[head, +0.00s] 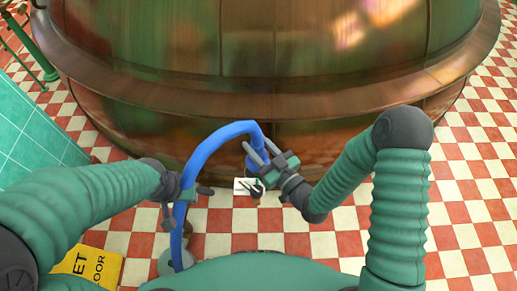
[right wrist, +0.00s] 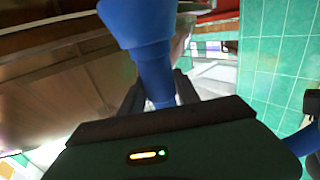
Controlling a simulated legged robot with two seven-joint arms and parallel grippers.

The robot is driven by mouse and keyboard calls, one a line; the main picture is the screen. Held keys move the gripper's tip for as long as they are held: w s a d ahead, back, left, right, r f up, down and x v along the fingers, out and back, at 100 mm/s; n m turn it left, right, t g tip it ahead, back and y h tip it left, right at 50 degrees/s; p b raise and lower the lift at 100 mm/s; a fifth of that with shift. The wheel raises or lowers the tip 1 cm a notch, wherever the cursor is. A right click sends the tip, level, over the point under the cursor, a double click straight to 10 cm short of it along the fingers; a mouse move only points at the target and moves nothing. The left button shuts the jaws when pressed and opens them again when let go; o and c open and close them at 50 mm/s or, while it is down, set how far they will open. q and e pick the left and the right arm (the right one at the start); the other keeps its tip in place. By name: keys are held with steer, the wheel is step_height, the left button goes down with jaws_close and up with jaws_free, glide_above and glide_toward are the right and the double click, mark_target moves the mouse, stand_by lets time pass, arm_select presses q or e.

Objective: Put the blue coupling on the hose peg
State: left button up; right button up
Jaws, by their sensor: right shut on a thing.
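The blue hose (head: 205,150) rises from the lower left, arches over and comes down at my right gripper (head: 258,150). The right gripper is shut on the blue coupling at the hose's end, in front of the copper kettle. In the right wrist view the coupling (right wrist: 138,22) is the wide blue part at the top, with narrower blue below it. My left gripper (head: 185,192) is at the hose's lower stretch; whether its fingers are closed on it is unclear. I cannot make out the hose peg for certain.
The large copper kettle (head: 270,45) fills the back. A white plate with dark marks (head: 240,187) shows below the right gripper. A yellow floor sign (head: 100,267) lies at the lower left. The red and white tiled floor is clear at right.

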step_height(320, 180, up, 4)
steer(key=shift+r+p, duration=0.1)
steer(key=shift+p, duration=0.35)
